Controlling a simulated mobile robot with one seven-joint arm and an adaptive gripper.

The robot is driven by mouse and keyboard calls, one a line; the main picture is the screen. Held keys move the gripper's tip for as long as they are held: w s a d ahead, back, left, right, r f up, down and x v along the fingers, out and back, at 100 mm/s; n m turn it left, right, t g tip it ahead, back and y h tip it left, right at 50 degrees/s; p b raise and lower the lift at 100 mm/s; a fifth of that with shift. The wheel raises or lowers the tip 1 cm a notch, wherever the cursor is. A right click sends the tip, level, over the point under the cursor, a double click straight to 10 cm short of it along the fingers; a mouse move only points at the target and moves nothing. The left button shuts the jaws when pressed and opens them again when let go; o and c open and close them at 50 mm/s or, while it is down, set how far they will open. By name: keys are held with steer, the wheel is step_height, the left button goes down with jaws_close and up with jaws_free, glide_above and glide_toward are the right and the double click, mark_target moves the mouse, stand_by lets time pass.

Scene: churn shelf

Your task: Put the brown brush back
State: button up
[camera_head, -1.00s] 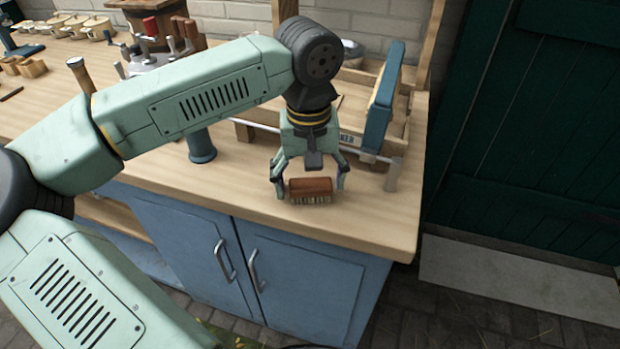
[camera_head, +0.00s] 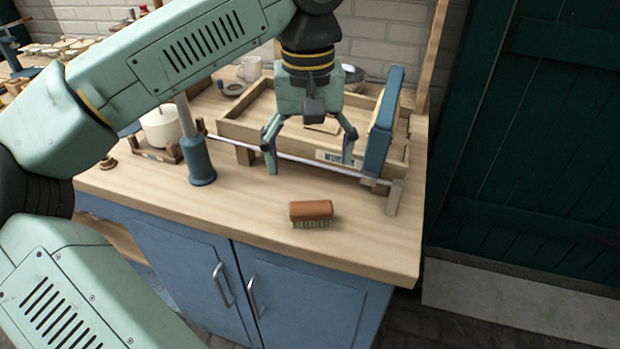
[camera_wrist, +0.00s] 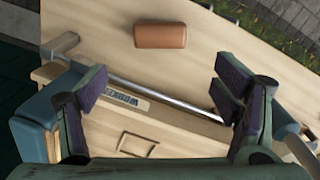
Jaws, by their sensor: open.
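The brown brush (camera_head: 311,212) stands on the wooden counter near its front edge, bristles down, with nothing holding it. It also shows in the wrist view (camera_wrist: 160,36), seen from above as a plain brown back. My gripper (camera_head: 310,168) is open and empty, raised above and behind the brush. In the wrist view its two fingers (camera_wrist: 158,98) are spread wide over the metal rail, with the brush beyond them. A shallow wooden tray (camera_head: 240,131) with a partly readable label on its front stands behind the rail.
The metal rail (camera_head: 290,157) runs along the tray's front to a wooden post (camera_head: 394,198). A blue upright panel (camera_head: 384,122) stands at the tray's right. A blue-based post (camera_head: 198,163) and a white round object (camera_head: 161,127) stand left. The counter around the brush is clear.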

steer(key=shift+r, duration=0.7)
steer(key=shift+d, duration=0.1)
